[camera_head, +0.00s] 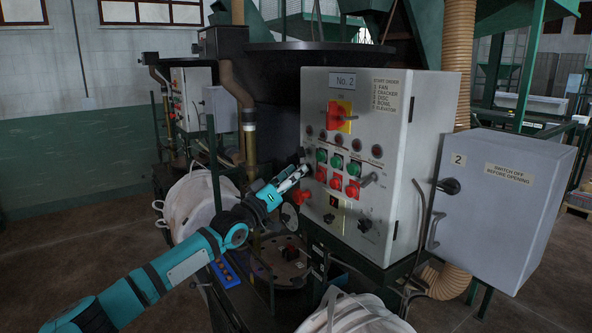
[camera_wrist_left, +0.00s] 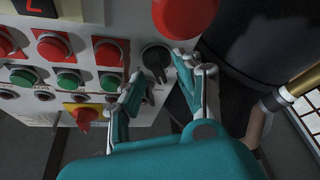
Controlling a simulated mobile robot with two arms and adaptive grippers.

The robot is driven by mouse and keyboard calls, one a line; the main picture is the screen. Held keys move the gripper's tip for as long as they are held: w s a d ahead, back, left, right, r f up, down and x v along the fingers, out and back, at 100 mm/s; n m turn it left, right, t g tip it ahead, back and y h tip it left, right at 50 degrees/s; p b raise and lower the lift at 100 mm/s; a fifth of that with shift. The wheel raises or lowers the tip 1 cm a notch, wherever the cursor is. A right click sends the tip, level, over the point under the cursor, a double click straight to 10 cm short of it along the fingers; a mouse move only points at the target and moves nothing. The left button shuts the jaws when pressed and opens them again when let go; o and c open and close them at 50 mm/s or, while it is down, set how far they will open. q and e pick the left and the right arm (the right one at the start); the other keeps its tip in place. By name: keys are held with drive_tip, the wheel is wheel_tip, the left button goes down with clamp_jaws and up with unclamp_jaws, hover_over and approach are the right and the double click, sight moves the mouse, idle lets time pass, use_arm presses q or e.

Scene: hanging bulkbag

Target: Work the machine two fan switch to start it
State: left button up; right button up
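The grey machine two control panel (camera_head: 395,100) carries a "No. 2" label and a start-order list with FAN at the top. My left gripper (camera_head: 303,170) is at the panel's left edge, beside the row of green and red buttons. In the left wrist view, which is turned over, a black rotary switch (camera_wrist_left: 157,60) sits at the end of that row. The fingers of my left gripper (camera_wrist_left: 160,72) are apart, one on each side of the switch; contact cannot be told. In the head view the gripper hides this switch. My right gripper is not in view.
A red mushroom button (camera_wrist_left: 187,14) is close beside the fingers. A red and yellow main switch (camera_head: 340,117) is higher on the panel. A grey box (camera_head: 505,200) stands at right. Another panel (camera_head: 190,90) is behind.

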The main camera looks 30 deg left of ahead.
use_arm(q)
drive_tip(key=shift+w+r, duration=0.1)
drive_tip(key=shift+w, duration=0.1)
drive_tip(key=shift+c, duration=0.4)
clamp_jaws()
drive_tip(key=shift+s+r, duration=0.1)
drive_tip(key=shift+a+r+m+g+h, duration=0.1)
drive_tip(key=shift+m+g+h, duration=0.45)
drive_tip(key=shift+m+h, duration=1.55)
drive_tip(key=shift+m+g+h, duration=0.5)
drive_tip(key=shift+m+h, duration=0.15)
drive_tip(key=shift+m, duration=3)
drive_tip(key=shift+a+r+m+g+h, duration=0.1)
drive_tip(key=shift+m+g+h, duration=0.45)
drive_tip(key=shift+m+h, duration=1.55)
drive_tip(key=shift+m+y, duration=0.75)
drive_tip(key=shift+m, duration=0.2)
